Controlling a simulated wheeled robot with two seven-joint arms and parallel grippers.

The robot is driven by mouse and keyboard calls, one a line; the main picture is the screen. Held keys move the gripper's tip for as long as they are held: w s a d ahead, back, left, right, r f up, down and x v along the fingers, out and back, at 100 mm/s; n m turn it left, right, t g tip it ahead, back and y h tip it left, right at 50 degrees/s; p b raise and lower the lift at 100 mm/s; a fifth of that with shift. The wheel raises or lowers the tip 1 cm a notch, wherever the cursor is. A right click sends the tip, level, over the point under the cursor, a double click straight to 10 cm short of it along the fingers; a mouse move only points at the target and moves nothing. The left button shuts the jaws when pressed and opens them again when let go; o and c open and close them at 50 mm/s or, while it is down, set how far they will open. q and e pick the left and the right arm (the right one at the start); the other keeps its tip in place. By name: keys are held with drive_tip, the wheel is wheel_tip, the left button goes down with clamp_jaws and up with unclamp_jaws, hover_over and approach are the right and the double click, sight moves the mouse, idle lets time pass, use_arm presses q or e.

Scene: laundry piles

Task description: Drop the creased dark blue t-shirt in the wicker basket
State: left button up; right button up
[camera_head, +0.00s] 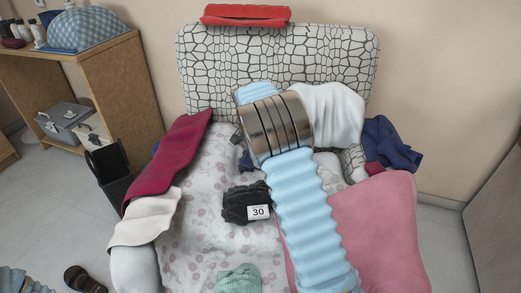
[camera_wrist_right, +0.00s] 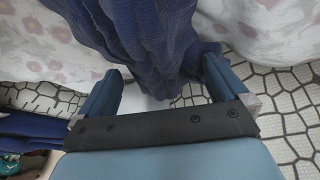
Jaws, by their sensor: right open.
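In the right wrist view, a creased dark blue cloth (camera_wrist_right: 150,40) hangs down between the two fingers of my right gripper (camera_wrist_right: 160,90). The fingers are open, one on each side of the cloth. In the head view my right arm hides this gripper. A dark blue cloth (camera_head: 391,146) lies bunched at the right side of the seat, and a small dark blue piece (camera_head: 246,161) shows just left of my arm. I cannot tell which one is between the fingers. I make out no wicker basket. My left gripper is out of view.
The floral-covered seat (camera_head: 190,190) holds a black cloth with a "30" tag (camera_head: 246,204), a mint cloth (camera_head: 238,279) and a pink cloth (camera_head: 378,230). A crimson cloth (camera_head: 170,155) drapes the left side. A black bin (camera_head: 108,174) stands by the wooden shelf (camera_head: 125,80).

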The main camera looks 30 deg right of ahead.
drive_tip(key=shift+x, duration=1.05)
drive_tip(key=c, duration=0.9)
drive_tip(key=shift+c, duration=0.2)
drive_tip(key=shift+r, duration=0.1)
drive_tip(key=shift+r, duration=0.5)
drive_tip(key=s+r, duration=0.1)
drive_tip(key=r, duration=0.1)
drive_tip(key=s+r, duration=0.2)
drive_tip(key=r, duration=0.1)
drive_tip(key=s+r, duration=0.1)
drive_tip(key=r, duration=0.1)
drive_tip(key=shift+s+a+r, duration=0.2)
drive_tip(key=shift+s+a, duration=0.05)
drive_tip(key=shift+a, duration=0.05)
drive_tip(key=s+r, duration=0.4)
drive_tip(key=s, duration=0.5)
drive_tip(key=shift+s+a+r, duration=0.25)
drive_tip(key=shift+a, duration=0.2)
